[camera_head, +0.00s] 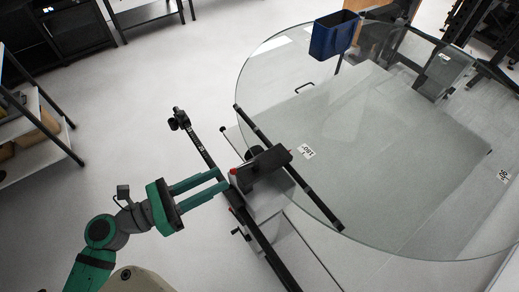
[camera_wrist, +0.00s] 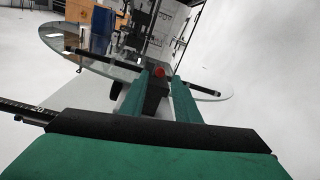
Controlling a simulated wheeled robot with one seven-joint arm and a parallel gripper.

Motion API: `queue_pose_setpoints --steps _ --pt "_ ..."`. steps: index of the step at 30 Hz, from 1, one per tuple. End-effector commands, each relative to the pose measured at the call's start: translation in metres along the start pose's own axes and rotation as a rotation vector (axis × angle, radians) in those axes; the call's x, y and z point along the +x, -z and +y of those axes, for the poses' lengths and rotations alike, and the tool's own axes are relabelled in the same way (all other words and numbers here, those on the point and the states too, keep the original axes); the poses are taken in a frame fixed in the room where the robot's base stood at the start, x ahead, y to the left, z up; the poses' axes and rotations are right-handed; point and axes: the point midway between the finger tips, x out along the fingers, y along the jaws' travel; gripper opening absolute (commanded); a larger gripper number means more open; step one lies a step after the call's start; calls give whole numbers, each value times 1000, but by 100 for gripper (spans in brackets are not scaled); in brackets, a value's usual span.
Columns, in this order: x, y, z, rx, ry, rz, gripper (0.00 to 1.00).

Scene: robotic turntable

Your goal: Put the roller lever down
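The roller lever seems to be the black block (camera_head: 264,164) with red ends at the glass turntable's edge. It sits over the black rail and below the dark bar on the glass. In the wrist view, the dark block (camera_wrist: 155,97) and a red knob (camera_wrist: 160,72) show beyond and between my fingers. My gripper (camera_head: 223,179) has its two green fingers apart, with their tips close to the block's left end. My gripper also shows in the wrist view (camera_wrist: 161,82). No grasp is visible, and I cannot tell whether the tips touch the block.
The round glass turntable (camera_head: 400,215) fills the right side. A long black rail (camera_head: 207,157) runs diagonally past my fingertips. A blue bin (camera_head: 333,36) stands at the back. A shelf (camera_head: 35,110) is at the left. The floor between shelf and rail is clear.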

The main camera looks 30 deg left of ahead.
Motion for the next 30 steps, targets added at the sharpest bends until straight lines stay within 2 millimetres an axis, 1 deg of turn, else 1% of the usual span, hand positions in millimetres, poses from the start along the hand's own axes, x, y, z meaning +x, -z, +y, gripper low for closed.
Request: queue_pose_setpoints --steps 5,15,18,24,30 --pt "16 0 -1 -1 4 1 29" --pt "74 0 -1 -1 4 1 29" --pt "88 0 0 0 2 1 29" --pt "104 0 -1 0 3 1 29" --pt "108 0 0 -1 1 0 29"
